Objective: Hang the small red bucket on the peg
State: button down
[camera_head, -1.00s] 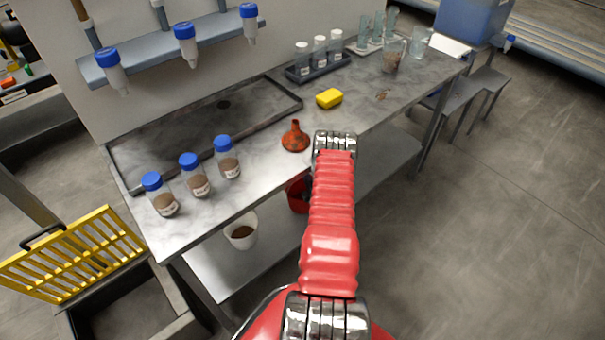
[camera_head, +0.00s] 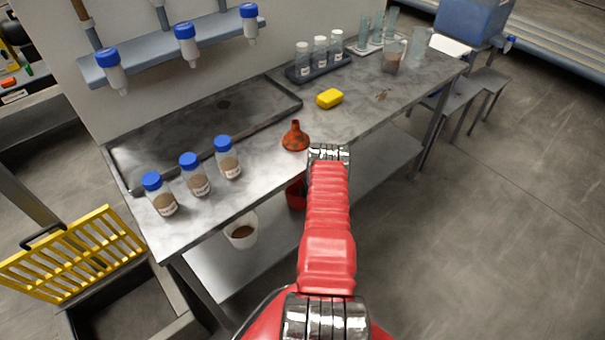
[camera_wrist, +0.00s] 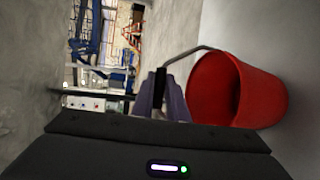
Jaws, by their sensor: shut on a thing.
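The small red bucket (camera_wrist: 238,90) is at the right in the wrist view, appearing tipped on its side there, with its open mouth facing left. Its thin wire handle arcs from the rim to my gripper (camera_wrist: 162,92), which is shut on it. In the head view, only a sliver of the bucket (camera_head: 295,194) shows beside my red arm, below the bench's front edge. My arm hides the gripper and most of the bucket in that view. I cannot make out the peg in either view.
A white bucket (camera_head: 242,232) with brown contents sits on the lower shelf (camera_head: 225,275). Open floor (camera_head: 500,230) lies to the right.

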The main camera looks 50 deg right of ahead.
jog(key=shift+f, duration=0.25)
jog(key=c, duration=1.7)
grip_release()
jog(key=shift+c, duration=0.2)
jog(key=shift+f, duration=0.15)
jog(key=v, duration=1.3)
jog(key=shift+s+a+r, duration=0.15)
jog(key=shift+a+r, duration=0.2)
jog(key=shift+r, duration=0.1)
